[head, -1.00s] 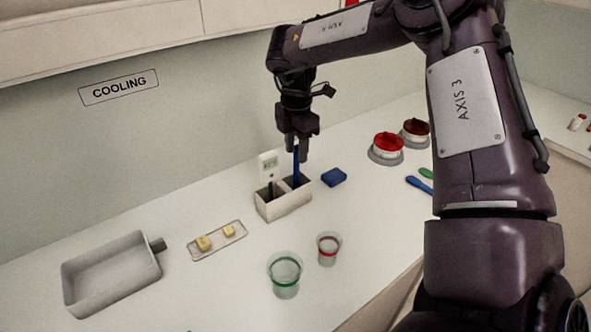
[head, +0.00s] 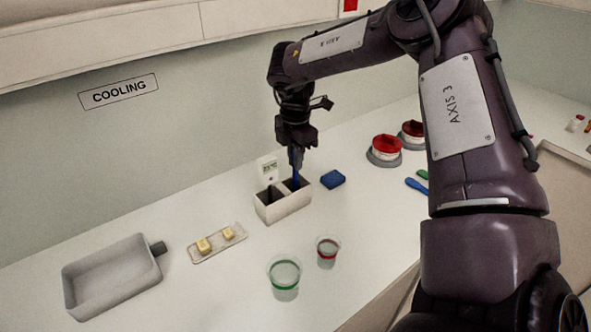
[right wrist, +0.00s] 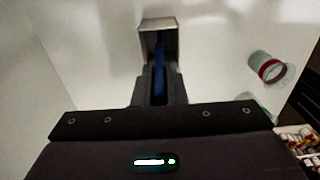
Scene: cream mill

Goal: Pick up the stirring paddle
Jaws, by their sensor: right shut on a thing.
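The stirring paddle (head: 296,181) shows as a blue upright handle in the right compartment of a white two-compartment holder (head: 285,207). Its lower end is hidden inside the holder. My right gripper (head: 296,166) points down above the holder and is shut on the paddle's handle. In the right wrist view the blue paddle (right wrist: 160,58) runs between the fingers (right wrist: 155,88) toward the holder (right wrist: 157,24). My left gripper is not in view.
A blue block (head: 332,179) lies close on the right. A green-ringed cup (head: 285,281), a red-ringed cup (head: 327,252), a small tray (head: 205,255) with yellow cubes and a grey pan (head: 110,283) stand on the counter.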

